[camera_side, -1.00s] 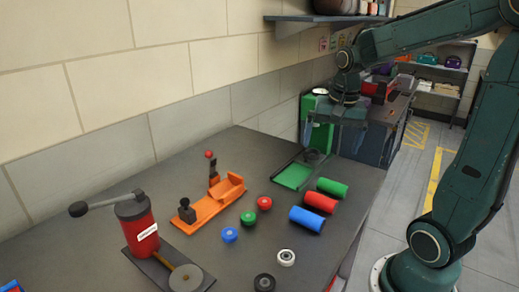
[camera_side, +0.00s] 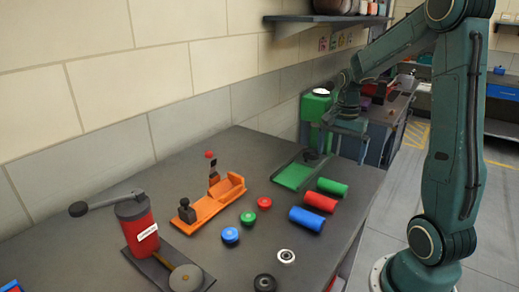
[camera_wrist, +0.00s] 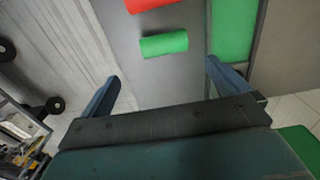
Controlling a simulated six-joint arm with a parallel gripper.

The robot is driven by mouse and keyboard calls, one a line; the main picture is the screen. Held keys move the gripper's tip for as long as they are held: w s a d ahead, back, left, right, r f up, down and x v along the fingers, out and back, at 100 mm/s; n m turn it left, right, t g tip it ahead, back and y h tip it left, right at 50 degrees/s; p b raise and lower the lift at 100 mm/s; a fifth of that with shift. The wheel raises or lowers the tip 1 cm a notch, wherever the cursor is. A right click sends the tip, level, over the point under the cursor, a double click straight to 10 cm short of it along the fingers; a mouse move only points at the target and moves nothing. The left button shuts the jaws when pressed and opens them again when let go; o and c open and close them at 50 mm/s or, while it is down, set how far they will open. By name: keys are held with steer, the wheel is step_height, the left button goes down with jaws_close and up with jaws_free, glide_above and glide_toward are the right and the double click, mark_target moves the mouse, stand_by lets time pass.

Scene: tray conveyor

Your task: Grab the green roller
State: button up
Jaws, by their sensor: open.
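The green roller (camera_side: 332,187) lies on its side on the grey table, at the far end of a row beside the red roller (camera_side: 320,202) and the blue roller (camera_side: 306,219). My gripper (camera_side: 347,148) is open and empty, above and behind the green roller near the table's far edge. In the wrist view, the green roller (camera_wrist: 164,43) lies crosswise just beyond the gap between my two blue-grey fingers (camera_wrist: 162,75), apart from both. Part of the red roller (camera_wrist: 152,4) shows at the top edge there.
A green-surfaced tray (camera_side: 293,176) lies left of the rollers. An orange fixture (camera_side: 210,204), several round caps (camera_side: 249,217) and a red lever press (camera_side: 138,232) stand farther left and nearer. The wall bounds the table's left side.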

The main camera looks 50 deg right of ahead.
mark_target(334, 183)
step_height(334, 183, down, 7)
steer(key=shift+r, duration=0.1)
stand_by(0.4)
steer(key=shift+w+d+f, duration=0.1)
steer(key=shift+f, duration=1.25)
steer(key=shift+w+f, duration=0.1)
steer(key=shift+f, duration=1.2)
steer(key=shift+c, duration=0.4)
steer(key=c, duration=1)
steer(key=shift+o, duration=0.2)
steer(key=shift+r, duration=0.15)
step_height(334, 183, up, 20)
